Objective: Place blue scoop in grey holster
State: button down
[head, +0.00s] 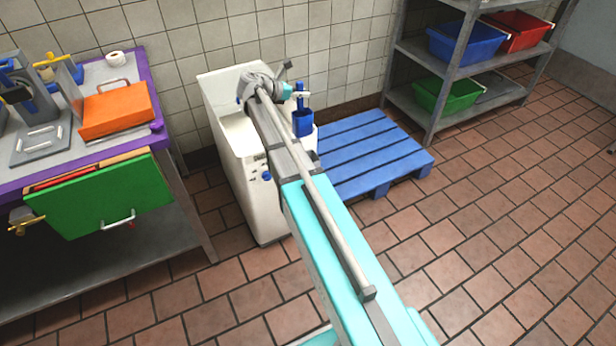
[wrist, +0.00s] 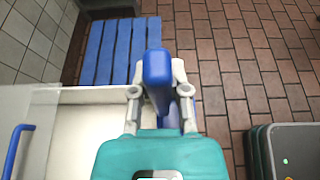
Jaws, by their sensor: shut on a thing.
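The blue scoop (head: 303,123) hangs upright below my gripper (head: 300,93) in the head view, at the right rim of a white basin. In the wrist view the blue scoop (wrist: 157,75) is between the two fingers of my gripper (wrist: 160,92), which is shut on it. The scoop is in the air beside the basin, with the blue pallet behind it. I cannot pick out the grey holster with certainty in either view.
The white basin (head: 228,95) stands against the tiled wall. A blue pallet (head: 372,150) lies right of it. A purple-edged table (head: 150,75) with an orange box (head: 117,112) is at left. Shelves (head: 405,100) stand back right. The tiled floor is clear at right.

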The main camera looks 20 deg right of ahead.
aim_at(307, 134)
jog(key=shift+s+d, duration=0.1)
jog(key=shift+d, duration=0.1)
jog(key=shift+s+d+r+p, duration=0.35)
jog(key=shift+s+r+p, duration=0.05)
jog(key=shift+s+r, duration=0.05)
jog(key=shift+f, duration=0.15)
notch_tip(307, 134, down, 13)
jog(key=b, duration=1.3)
jog(key=shift+f+b, duration=0.15)
jog(key=shift+b, duration=0.15)
jog(key=shift+f+b, duration=2.2)
jog(key=shift+f, duration=0.05)
